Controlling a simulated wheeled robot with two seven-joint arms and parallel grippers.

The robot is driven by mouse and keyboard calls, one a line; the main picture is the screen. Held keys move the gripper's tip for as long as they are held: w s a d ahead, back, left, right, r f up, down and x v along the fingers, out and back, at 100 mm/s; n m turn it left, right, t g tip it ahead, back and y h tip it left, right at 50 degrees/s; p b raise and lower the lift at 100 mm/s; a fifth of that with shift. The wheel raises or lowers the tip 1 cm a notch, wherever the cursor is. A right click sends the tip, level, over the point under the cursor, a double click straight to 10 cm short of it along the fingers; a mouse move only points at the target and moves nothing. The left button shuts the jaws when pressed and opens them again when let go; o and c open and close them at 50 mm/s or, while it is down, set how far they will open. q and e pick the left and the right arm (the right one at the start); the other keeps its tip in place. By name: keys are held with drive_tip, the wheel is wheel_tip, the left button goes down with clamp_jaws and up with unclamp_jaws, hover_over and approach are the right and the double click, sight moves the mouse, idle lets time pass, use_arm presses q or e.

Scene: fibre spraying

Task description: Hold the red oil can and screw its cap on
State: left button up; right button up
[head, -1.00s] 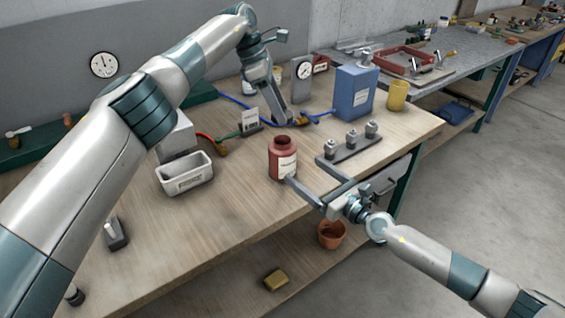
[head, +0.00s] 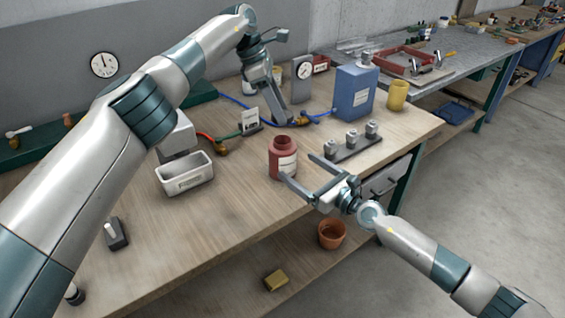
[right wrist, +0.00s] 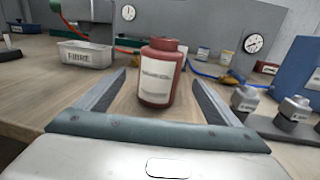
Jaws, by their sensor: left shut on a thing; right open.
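The red oil can (head: 283,158) stands upright on the wooden bench, its dark mouth open on top and a pale label on its side. It also shows in the right wrist view (right wrist: 160,75). My right gripper (head: 297,167) is open and level, its fingers pointing at the can. In the right wrist view the can stands ahead between the two fingers (right wrist: 160,92), with gaps on both sides. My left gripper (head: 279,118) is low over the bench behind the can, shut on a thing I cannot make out. I cannot identify the can's cap.
A rack with grey metal fittings (head: 350,150) stands close to the right of my right gripper. A blue can (head: 354,92) and a yellow cup (head: 397,95) are behind it. A white bin (head: 184,174) stands left. Hoses cross the back.

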drive_tip(key=x, duration=0.9)
drive_tip(key=c, duration=1.6)
use_arm(q)
hover_over(284, 140)
drive_tip(key=a, duration=0.1)
drive_tip(key=shift+a+f, duration=0.1)
drive_tip(key=shift+f, duration=2.35)
drive_tip(key=shift+f, duration=0.1)
drive_tip(key=shift+f, duration=0.8)
drive_tip(key=shift+f, duration=0.55)
drive_tip(key=o, duration=0.6)
use_arm(e)
drive_tip(key=c, duration=0.5)
use_arm(q)
drive_tip(key=o, duration=0.4)
use_arm(e)
drive_tip(key=shift+c, duration=0.2)
